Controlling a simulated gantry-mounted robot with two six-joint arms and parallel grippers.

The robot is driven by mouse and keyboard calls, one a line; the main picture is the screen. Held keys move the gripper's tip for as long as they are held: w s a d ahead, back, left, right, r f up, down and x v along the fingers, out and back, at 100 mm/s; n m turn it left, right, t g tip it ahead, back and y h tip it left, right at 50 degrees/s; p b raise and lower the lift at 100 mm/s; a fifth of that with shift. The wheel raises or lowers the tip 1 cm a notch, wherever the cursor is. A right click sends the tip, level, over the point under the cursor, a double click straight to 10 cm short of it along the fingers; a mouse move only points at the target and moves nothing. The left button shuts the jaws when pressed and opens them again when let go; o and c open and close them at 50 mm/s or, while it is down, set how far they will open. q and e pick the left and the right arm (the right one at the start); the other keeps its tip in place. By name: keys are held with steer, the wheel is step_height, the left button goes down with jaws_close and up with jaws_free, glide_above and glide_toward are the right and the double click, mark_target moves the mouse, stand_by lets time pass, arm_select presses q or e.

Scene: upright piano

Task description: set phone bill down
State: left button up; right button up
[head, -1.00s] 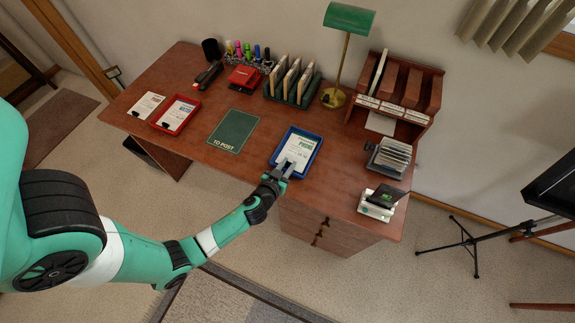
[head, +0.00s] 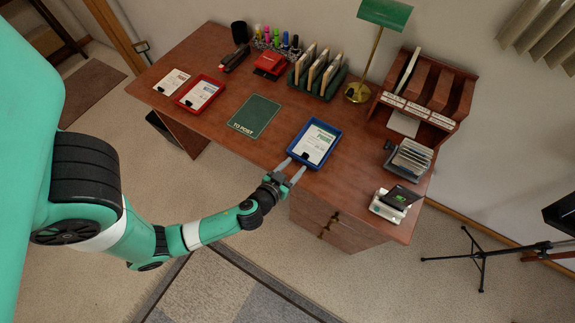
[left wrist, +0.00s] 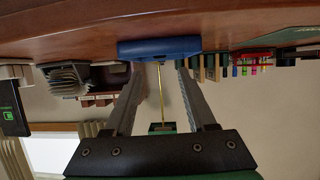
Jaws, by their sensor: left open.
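The phone bill (head: 316,140) is a white sheet with green lettering and a black clip at its lower edge. It lies in the blue tray (head: 335,148) near the desk's front edge. My left gripper (head: 293,168) is open and empty, just in front of the tray's near left corner. In the left wrist view its two fingers (left wrist: 158,90) stand apart with nothing between them, and the blue tray (left wrist: 160,48) shows beyond. My right gripper is not in view.
A green "TO POST" mat (head: 255,116) lies left of the tray. A red tray (head: 187,104) holds another paper. A green rack (head: 318,83), a lamp (head: 358,92), a wooden sorter (head: 418,107) and a card file (head: 409,160) stand behind and right.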

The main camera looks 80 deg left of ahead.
arm_select(q)
steer(key=v, duration=0.4)
steer(key=shift+s+d+r, duration=0.1)
steer(key=shift+s, duration=0.05)
steer(key=w+d+r+t+h, duration=0.1)
steer(key=w+d+r+t, duration=0.15)
steer(key=w+r, duration=0.6)
steer(key=w+d+r+m+t+h, duration=0.1)
steer(key=w+d+r+t, duration=0.3)
steer(key=r, duration=0.8)
steer(key=w+d+r+t+h, duration=0.1)
steer(key=w+r, duration=0.7)
steer(key=r, duration=0.2)
steer(key=s+d+r+m+t+h, duration=0.2)
steer(key=r+t, duration=0.1)
steer(key=r, duration=0.8)
steer(key=s+d+r+m+t+h, duration=0.3)
steer(key=r, duration=0.8)
steer(key=s+d+r+m+t+h, duration=0.3)
steer(key=r+t, duration=0.1)
steer(key=r, duration=0.8)
steer(key=shift+s, duration=0.25)
